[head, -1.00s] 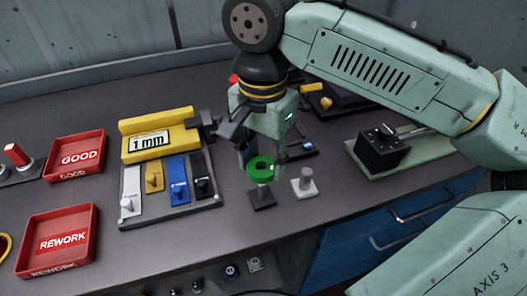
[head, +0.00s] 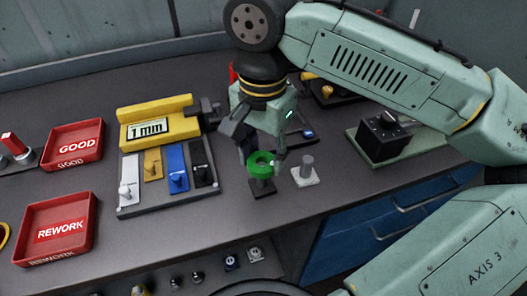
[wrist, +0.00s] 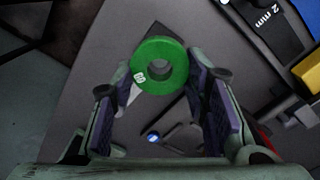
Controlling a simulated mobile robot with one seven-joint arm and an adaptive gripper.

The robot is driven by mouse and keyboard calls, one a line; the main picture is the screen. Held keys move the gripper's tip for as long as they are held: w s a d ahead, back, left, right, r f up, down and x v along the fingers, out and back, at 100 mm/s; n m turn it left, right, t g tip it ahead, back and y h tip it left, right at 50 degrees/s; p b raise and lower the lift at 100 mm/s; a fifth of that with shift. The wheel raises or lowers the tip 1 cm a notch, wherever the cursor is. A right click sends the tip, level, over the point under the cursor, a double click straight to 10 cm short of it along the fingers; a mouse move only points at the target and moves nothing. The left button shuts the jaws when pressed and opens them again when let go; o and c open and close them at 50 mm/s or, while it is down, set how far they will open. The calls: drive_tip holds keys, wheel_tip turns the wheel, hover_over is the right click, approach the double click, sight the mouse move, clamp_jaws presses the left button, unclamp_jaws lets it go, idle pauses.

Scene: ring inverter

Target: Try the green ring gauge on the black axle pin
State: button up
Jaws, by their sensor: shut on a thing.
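The green ring gauge (head: 262,162) is between the fingertips of my gripper (head: 262,160), which is shut on it. In the wrist view the ring (wrist: 161,66) lies flat to the camera, a small white mark on its face, with a finger on each side. In the head view the ring is level, right above a dark square base (head: 263,188). A short dark post shows under the ring, which I take as the black axle pin (head: 262,178). I cannot tell whether the pin's top is inside the ring's hole.
A grey pin on a white base (head: 306,173) stands close to the right. A gauge rack with white, gold, blue and black slots and a yellow display (head: 147,128) is left. Red GOOD (head: 76,146) and REWORK (head: 60,230) trays are farther left. A black box (head: 383,136) is right.

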drive_tip(key=shift+f+b, duration=0.6)
drive_tip(key=shift+f, duration=0.5)
idle(1.1)
drive_tip(key=shift+r, duration=0.2)
idle(0.8)
drive_tip(key=shift+r+p, duration=3.15)
drive_tip(key=shift+p, duration=0.15)
